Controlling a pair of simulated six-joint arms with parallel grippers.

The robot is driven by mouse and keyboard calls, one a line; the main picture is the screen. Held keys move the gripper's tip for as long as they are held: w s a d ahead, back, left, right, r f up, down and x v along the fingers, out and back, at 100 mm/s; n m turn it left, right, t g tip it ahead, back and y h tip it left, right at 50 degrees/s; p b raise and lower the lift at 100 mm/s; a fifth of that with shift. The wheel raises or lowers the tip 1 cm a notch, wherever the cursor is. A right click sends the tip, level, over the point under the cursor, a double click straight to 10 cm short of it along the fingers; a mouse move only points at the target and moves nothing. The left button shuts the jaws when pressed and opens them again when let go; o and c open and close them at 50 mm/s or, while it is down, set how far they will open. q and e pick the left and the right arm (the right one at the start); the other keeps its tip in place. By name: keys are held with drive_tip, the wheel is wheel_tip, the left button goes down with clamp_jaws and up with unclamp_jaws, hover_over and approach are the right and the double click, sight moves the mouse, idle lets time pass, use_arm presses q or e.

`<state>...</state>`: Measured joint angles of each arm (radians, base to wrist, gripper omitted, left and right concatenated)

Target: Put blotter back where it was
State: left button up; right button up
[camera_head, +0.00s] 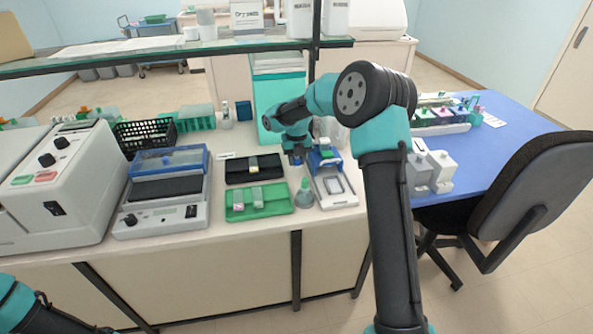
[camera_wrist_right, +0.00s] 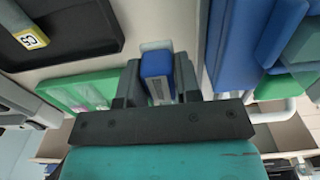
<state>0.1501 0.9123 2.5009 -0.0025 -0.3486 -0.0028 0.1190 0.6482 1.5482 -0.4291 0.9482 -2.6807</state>
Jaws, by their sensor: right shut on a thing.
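My right gripper (camera_head: 296,158) is over the back of the bench, right of the black tray. In the right wrist view its two fingers (camera_wrist_right: 157,88) are closed on a narrow blue block with a pale ridged face, which I take to be the blotter (camera_wrist_right: 157,65). A pale patch (camera_wrist_right: 155,45) shows on the bench just beyond the blotter's end. I cannot tell whether the blotter touches the bench. In the head view the blotter is too small to make out clearly. Only part of my left arm shows at the lower left; its gripper is out of view.
The black tray (camera_head: 236,172) and green tray (camera_head: 236,215) hold pale slides. A small green-tinted bottle (camera_head: 304,194) stands beside them. Right of my gripper is a white device (camera_head: 338,201) with blue and green parts behind. A shelf (camera_head: 150,52) overhangs the bench's back.

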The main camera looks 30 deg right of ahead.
sight(297, 176)
drive_tip(key=shift+f, duration=0.1)
drive_tip(key=shift+f, duration=2.4)
drive_tip(key=shift+f, duration=0.15)
drive_tip(key=o, duration=0.9)
wheel_tip(297, 176, up, 12)
drive_tip(key=shift+r, duration=0.2)
